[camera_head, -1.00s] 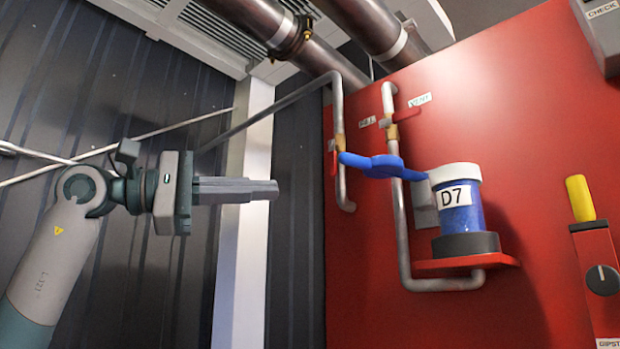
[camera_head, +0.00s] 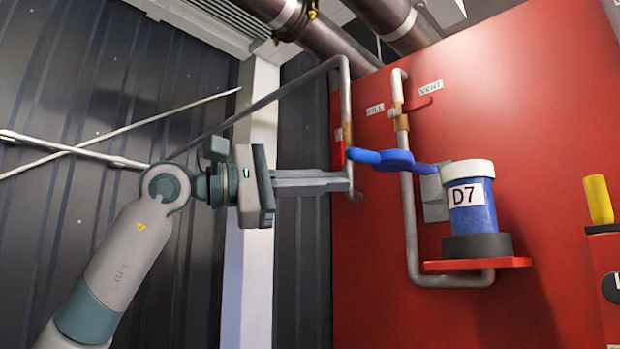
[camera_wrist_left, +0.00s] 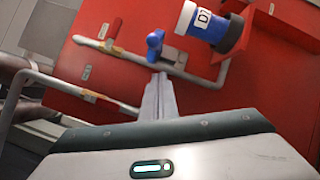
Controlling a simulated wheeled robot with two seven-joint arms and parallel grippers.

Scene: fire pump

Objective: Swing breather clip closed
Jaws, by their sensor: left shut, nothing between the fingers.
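In the left wrist view the shut fingers (camera_wrist_left: 159,82) point up toward the clip. My right gripper is not in view.
The canister stands on a red shelf (camera_head: 430,266) fixed to a red panel (camera_head: 560,110). Grey pipes (camera_head: 347,110) with red valve levers run beside the clip. A yellow-handled device (camera_head: 598,200) is at the right. Dark ribbed wall fills the left.

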